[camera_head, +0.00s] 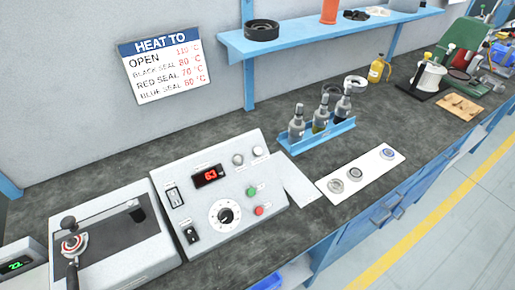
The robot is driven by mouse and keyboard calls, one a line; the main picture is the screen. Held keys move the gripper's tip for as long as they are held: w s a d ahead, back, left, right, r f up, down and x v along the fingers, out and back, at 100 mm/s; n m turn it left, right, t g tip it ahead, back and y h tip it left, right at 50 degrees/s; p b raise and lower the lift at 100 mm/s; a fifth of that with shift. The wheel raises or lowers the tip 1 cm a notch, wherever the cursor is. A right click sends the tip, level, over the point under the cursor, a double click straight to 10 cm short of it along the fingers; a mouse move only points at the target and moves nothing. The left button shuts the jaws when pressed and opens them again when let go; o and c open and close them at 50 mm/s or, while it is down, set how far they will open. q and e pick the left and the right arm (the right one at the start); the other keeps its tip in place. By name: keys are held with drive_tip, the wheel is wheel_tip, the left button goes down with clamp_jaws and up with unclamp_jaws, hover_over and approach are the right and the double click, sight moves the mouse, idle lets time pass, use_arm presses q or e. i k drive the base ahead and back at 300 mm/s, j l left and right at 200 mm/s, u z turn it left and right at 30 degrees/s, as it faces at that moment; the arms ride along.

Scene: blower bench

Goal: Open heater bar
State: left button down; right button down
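A grey box-like machine (150,255) at the lower left has a dark top plate (100,236). A black-knobbed lever (68,222) and a round red-and-white part (74,244) stand at its left side, and a dark block (137,213) sits at its right end. I cannot tell which of these is the heater bar, or whether it is open. Next to the machine is a control panel (230,178) with a red display (209,176) reading about 63, a dial (224,214), a green button (252,191) and a red button (259,211). Neither of my grippers is in view.
A wall sign (165,70) lists heating temperatures, with OPEN at 110 °C. A blue rack (317,138) holds three bottles. A white strip (361,171) carries three round parts. A small green-display box (20,266) is at the left edge. The bench behind the panel is clear.

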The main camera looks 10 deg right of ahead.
sight(72, 230)
drive_tip(key=u, duration=1.2)
drive_tip(key=k+l+z, duration=0.1)
drive_tip(key=z, duration=0.15)
drive_tip(key=k+l+z, duration=0.15)
drive_tip(key=k+z, duration=0.15)
